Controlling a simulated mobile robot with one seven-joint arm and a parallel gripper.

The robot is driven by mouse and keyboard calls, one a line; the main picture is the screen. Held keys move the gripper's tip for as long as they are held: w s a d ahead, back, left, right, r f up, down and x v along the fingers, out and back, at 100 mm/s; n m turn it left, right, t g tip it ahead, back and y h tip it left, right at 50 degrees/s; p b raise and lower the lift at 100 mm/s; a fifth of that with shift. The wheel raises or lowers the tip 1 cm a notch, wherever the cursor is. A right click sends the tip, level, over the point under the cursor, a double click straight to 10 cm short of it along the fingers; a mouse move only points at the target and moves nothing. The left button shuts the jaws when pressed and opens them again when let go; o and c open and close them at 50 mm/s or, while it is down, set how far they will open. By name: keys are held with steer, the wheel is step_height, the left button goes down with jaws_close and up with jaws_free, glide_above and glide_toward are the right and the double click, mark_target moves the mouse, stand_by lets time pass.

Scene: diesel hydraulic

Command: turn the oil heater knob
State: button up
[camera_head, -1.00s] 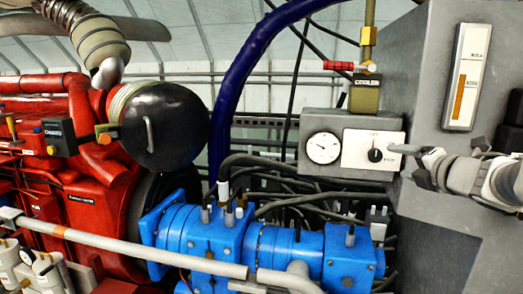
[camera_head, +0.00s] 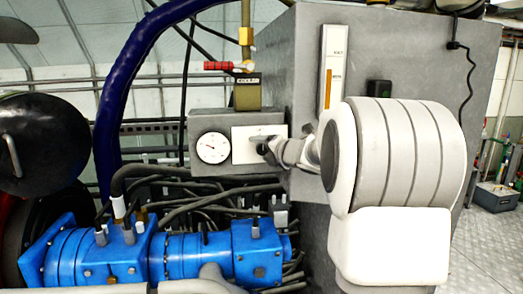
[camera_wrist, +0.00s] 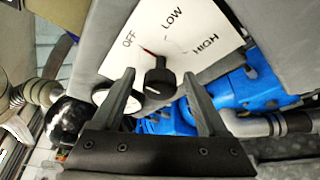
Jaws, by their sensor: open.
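The oil heater knob (camera_wrist: 157,82) is black and round with a white mark. It stands on a white plate (camera_wrist: 185,35) lettered OFF, LOW and HIGH in the wrist view. A small red mark shows near the OFF side, just above the knob. My gripper (camera_wrist: 160,76) is open, with one finger on each side of the knob and gaps visible to both. I cannot tell how deep the fingers reach around it. In the head view my gripper (camera_head: 265,145) is in front of the white plate (camera_head: 246,148) and hides the knob.
A round white gauge (camera_head: 212,147) sits left of the plate on the same grey box (camera_head: 208,121). A blue pump (camera_head: 150,258) and black hoses lie below. A red-handled valve (camera_head: 218,66) is above. A large grey cabinet (camera_head: 290,60) stands behind my arm.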

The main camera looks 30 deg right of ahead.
jaws_close()
steer(key=shift+m+b, duration=0.3)
steer(key=shift+m, duration=0.1)
steer(key=m+t+y+b, duration=0.1)
steer(key=m+t+b, duration=0.1)
steer(key=m+b, duration=0.1)
steer(key=shift+f+m, duration=0.2)
steer(key=shift+m, duration=0.2)
steer(key=m+t+b, duration=0.1)
steer(key=m+b, duration=0.1)
steer(key=m, duration=0.1)
steer(key=m+t+b, duration=0.1)
steer(key=m+b, duration=0.2)
steer(key=shift+h+b, duration=0.3)
steer(key=shift+b, duration=0.05)
steer(key=m+t+h+b, duration=0.1)
steer(key=m+b, duration=0.2)
steer(key=m, duration=0.1)
steer(key=m+t+h+b, duration=0.1)
steer(key=m+h+b, duration=0.1)
steer(key=m+b, duration=0.2)
steer(key=shift+m, duration=0.7)
steer(key=m+h+b, duration=0.1)
steer(key=m+b, duration=0.1)
steer(key=m, duration=0.1)
steer(key=shift+h+b, duration=0.35)
steer(key=shift+h, duration=0.05)
steer(key=shift+r+m+h+b, duration=0.2)
steer(key=shift+m+h+b, duration=0.8)
steer(key=shift+m, duration=1.2)
